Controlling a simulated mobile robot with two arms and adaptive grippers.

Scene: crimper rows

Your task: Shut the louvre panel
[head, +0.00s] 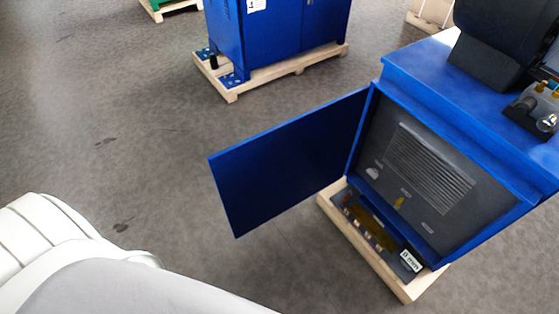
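The blue louvre panel (290,160) is a flat door that stands wide open to the left of the blue machine cabinet (455,95). It is attached along the cabinet's left front edge. No louvres show on the panel's visible face. Neither of my grippers is in view. A white and grey part of my own body fills the lower left, well apart from the panel.
The cabinet stands on a wooden pallet (372,258) that sticks out below the opening. Another blue cabinet (285,28) on a pallet (290,70) stands behind. Grey floor (110,110) is clear to the left of the panel.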

